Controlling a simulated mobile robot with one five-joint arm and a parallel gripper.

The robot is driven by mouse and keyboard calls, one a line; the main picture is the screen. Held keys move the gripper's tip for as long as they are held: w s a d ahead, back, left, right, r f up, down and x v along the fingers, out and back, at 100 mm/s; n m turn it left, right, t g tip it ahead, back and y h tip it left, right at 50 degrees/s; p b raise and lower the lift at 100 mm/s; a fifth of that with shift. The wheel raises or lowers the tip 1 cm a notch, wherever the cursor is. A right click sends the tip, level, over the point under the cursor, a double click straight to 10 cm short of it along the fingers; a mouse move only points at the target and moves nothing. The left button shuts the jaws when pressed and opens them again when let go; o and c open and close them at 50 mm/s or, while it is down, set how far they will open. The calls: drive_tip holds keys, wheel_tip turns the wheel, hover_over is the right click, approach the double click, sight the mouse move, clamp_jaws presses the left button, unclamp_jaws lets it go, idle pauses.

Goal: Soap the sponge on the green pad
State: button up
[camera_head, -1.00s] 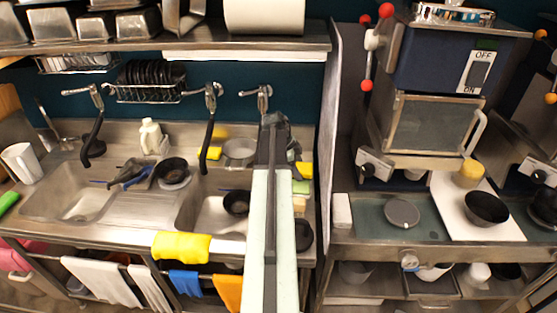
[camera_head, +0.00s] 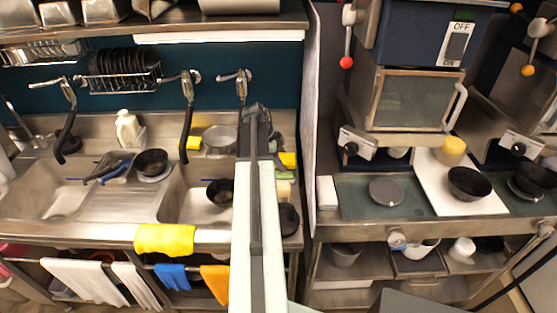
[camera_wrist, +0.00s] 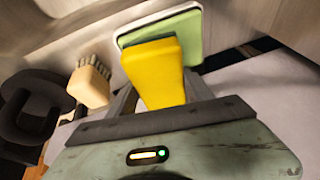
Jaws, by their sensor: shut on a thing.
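In the wrist view, my gripper (camera_wrist: 158,94) is shut on a yellow sponge (camera_wrist: 153,75), which has a darker strip along its far edge. The green pad (camera_wrist: 186,29), on a white-edged base, lies just beyond the sponge. The sponge overlaps the pad in the picture; I cannot tell whether they touch. In the head view, the green pad (camera_head: 289,174) shows at the right end of the sink counter, partly hidden by my arm. A yellow patch shows behind it; I cannot tell whether that is the held sponge. My fingertips are hidden there.
A cream brush (camera_wrist: 90,82) stands left of my gripper in the wrist view, with black round objects (camera_wrist: 33,108) farther left. In the head view, a black pan (camera_head: 220,192) sits in the near sink, a tap (camera_head: 242,90) is behind, and a divider wall (camera_head: 311,110) stands right.

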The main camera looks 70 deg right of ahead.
sight(281, 153)
drive_tip(key=shift+w+d+f+g+y+b, duration=0.2)
drive_tip(key=shift+w+d+f+y+b, duration=0.15)
drive_tip(key=shift+d+f+b, duration=0.25)
drive_tip(key=shift+w+d+f+g+y+b, duration=0.2)
drive_tip(key=shift+d+f+y+b, duration=0.2)
drive_tip(key=shift+d, duration=0.3)
drive_tip(key=shift+a+f+b, duration=0.1)
drive_tip(key=shift+f+b, duration=0.95)
drive_tip(key=shift+f, duration=0.05)
idle(1.6)
wheel_tip(281, 153, up, 7)
drive_tip(key=p, duration=0.7)
drive_tip(key=shift+r, duration=0.1)
